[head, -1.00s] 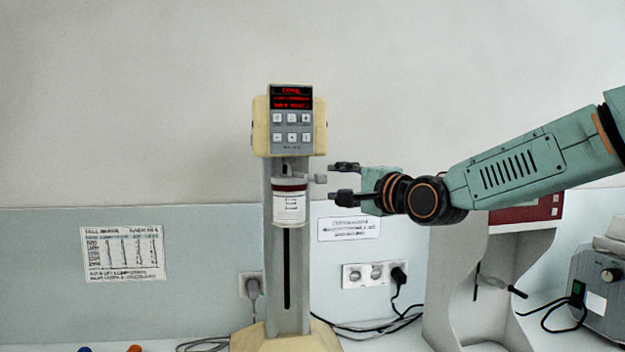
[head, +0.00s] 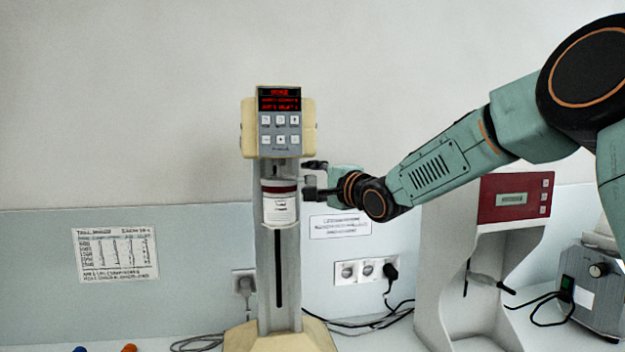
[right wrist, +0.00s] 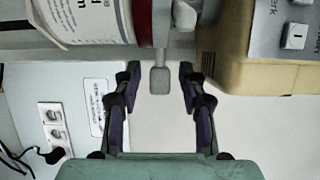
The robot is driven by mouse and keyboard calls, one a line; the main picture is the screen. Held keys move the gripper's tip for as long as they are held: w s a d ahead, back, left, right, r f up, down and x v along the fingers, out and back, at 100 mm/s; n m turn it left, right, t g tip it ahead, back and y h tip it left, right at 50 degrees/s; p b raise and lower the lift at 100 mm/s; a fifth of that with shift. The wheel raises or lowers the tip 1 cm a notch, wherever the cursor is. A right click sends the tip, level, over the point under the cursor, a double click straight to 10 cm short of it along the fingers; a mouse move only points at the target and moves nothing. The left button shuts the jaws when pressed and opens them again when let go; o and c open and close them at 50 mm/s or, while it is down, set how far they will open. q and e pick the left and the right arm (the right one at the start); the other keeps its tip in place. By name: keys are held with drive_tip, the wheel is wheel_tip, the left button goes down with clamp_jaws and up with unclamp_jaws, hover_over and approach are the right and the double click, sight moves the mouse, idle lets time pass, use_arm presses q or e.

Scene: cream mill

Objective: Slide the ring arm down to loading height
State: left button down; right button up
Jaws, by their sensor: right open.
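The cream mill (head: 250,127) stands upright, with a red display and buttons on its head. A jar with a white label and dark red band (head: 279,207) sits on the column just below the head; it also shows in the right wrist view (right wrist: 95,18). The ring arm's grey tab (right wrist: 160,80) sticks out beside the jar. My right gripper (head: 310,178) is open, with one finger on each side of the tab. In the right wrist view, gaps show between the tab and both fingers. My left gripper is out of view.
The column (head: 279,290) below the jar has a dark vertical slot and looks clear. A second device with a red panel (head: 515,198) stands at the right, beside a grey box with a knob (head: 590,290). Cables lie on the bench behind the mill.

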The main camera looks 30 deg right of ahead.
drive_tip(key=shift+a, duration=0.1)
drive_tip(key=shift+c, duration=0.7)
drive_tip(key=shift+w+a, duration=0.2)
drive_tip(key=c, duration=0.3)
drive_tip(key=shift+d, duration=0.1)
clamp_jaws()
